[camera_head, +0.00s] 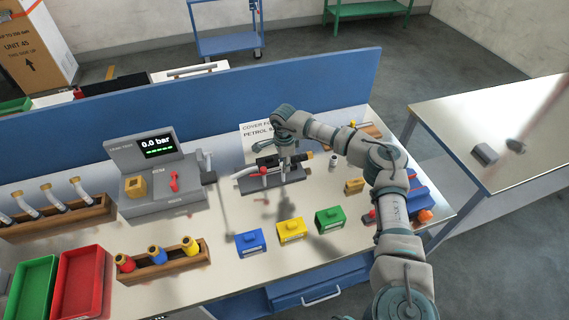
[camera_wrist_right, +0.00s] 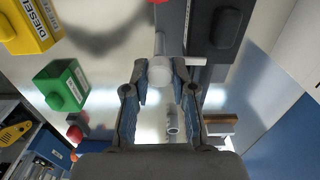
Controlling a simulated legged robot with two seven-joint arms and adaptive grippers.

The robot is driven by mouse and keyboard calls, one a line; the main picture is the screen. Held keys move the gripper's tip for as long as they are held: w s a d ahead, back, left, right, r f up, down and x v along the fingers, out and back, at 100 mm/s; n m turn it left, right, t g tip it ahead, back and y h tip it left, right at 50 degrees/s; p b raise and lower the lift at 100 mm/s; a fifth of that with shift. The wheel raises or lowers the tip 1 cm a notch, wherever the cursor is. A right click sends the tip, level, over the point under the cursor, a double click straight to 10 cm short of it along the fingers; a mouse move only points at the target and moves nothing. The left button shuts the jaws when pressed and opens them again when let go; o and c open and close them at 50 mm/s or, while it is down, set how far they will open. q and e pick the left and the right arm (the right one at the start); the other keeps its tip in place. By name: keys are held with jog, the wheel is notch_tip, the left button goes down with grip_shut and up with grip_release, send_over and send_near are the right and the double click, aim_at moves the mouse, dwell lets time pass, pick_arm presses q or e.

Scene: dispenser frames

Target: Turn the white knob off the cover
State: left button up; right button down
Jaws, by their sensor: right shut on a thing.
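In the head view my right gripper (camera_head: 289,160) reaches down over a dark fixture (camera_head: 262,184) with a red knob (camera_head: 263,170), in the middle of the workbench. In the right wrist view my right gripper (camera_wrist_right: 158,88) has its fingertips on either side of a round white knob (camera_wrist_right: 160,71) and is shut on it. A pale stem runs up from the knob beside the dark grey body (camera_wrist_right: 213,30). In the head view the gripper hides the knob. I cannot tell where the cover's edges are. My left gripper is not in view.
Blue (camera_head: 250,242), yellow (camera_head: 291,231) and green (camera_head: 330,219) boxes stand in front of the fixture. A grey pressure station (camera_head: 165,200) reading 0.0 bar stands to the left. A blue panel (camera_head: 190,116) runs behind. A small grey cylinder (camera_wrist_right: 172,121) stands near the gripper.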

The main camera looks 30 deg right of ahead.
jog(key=shift+w+a+r+m, duration=0.15)
jog(key=shift+a+r+m, duration=0.05)
jog(key=shift+a+m, duration=0.1)
jog(key=shift+m+p, duration=0.4)
jog(key=shift+r+m+p, duration=0.1)
jog(key=shift+m+p, duration=0.25)
jog(key=shift+m, duration=0.35)
jog(key=m+p, duration=0.2)
jog(key=m, duration=0.3)
jog(key=shift+w+a+r, duration=0.1)
jog(key=shift+a, duration=0.05)
jog(key=m+p, duration=0.1)
jog(key=m, duration=0.4)
jog(key=shift+p, duration=0.4)
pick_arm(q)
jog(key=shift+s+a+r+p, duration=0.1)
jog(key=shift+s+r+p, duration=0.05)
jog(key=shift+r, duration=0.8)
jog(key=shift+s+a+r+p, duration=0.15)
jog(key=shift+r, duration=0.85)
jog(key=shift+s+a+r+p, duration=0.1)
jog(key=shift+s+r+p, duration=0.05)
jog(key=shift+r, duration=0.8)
pick_arm(e)
jog(key=shift+d+m, duration=0.2)
jog(key=shift+m, duration=1.2)
